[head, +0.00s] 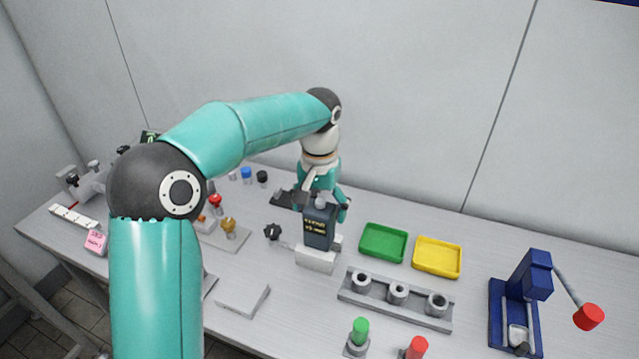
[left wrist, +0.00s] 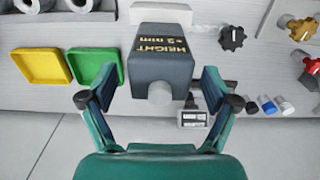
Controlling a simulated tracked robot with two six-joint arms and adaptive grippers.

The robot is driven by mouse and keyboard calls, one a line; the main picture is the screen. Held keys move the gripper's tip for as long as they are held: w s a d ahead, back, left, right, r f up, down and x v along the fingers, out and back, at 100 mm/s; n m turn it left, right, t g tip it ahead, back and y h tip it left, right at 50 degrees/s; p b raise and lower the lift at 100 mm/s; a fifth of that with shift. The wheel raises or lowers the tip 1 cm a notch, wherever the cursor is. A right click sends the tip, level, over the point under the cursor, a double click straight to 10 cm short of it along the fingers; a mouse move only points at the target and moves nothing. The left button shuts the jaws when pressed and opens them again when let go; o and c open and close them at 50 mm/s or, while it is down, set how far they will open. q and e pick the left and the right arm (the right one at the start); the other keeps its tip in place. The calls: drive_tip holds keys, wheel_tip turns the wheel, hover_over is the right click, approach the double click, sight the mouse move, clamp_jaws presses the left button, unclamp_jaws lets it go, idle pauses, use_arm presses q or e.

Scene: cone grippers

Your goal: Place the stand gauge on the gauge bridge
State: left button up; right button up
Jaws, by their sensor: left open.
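A dark grey block with yellow lettering, which I take for the stand gauge (head: 319,228), stands upright at mid table with a light round knob on top. In the left wrist view the same block (left wrist: 160,55) reads "HEIGHT" and "2 mm". It stands at a pale block (head: 316,258), which may be the gauge bridge; the exact contact is hidden. My left gripper (head: 326,203) is over the gauge's top from behind. In the left wrist view its fingers (left wrist: 159,92) are spread on both sides of the gauge, with gaps. My right gripper is not seen.
Green (head: 384,242) and yellow (head: 437,257) trays lie right of the gauge. A grey rail with three rings (head: 396,299) is in front of them. A black knob (head: 272,232) is close on the left. A blue stand with a red-ended lever (head: 535,275) is at far right.

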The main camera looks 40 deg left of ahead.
use_arm(q)
wheel_tip(320, 180, up, 8)
drive_tip(key=shift+f+p, duration=0.1)
drive_tip(key=shift+p, duration=0.35)
